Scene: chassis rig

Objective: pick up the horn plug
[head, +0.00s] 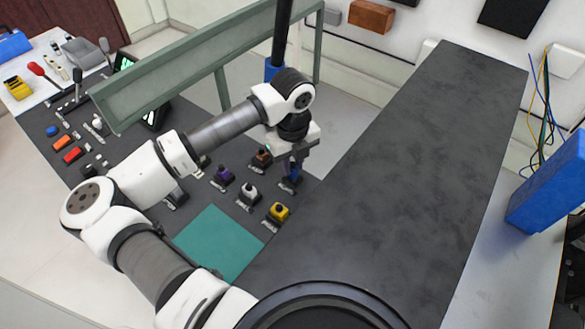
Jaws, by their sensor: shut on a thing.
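Several small coloured plugs stand on the dark bench, each by a small label too small to read, so I cannot tell which is named horn. They include a purple plug (223,175), a white plug (249,190), a yellow plug (278,212) and an orange-brown plug (262,155). My gripper (296,162) points down at the right end of the row, shut on a blue plug (293,174). The fingers partly hide it. The blue plug is at or just above its place; I cannot tell whether it touches the bench.
A teal mat (218,243) lies in front of the plugs. A green metal frame (190,70) stands behind my arm. Levers and switches (70,90) are at the left. The long dark bench top (400,170) to the right is clear. A blue box (550,185) with wires is at far right.

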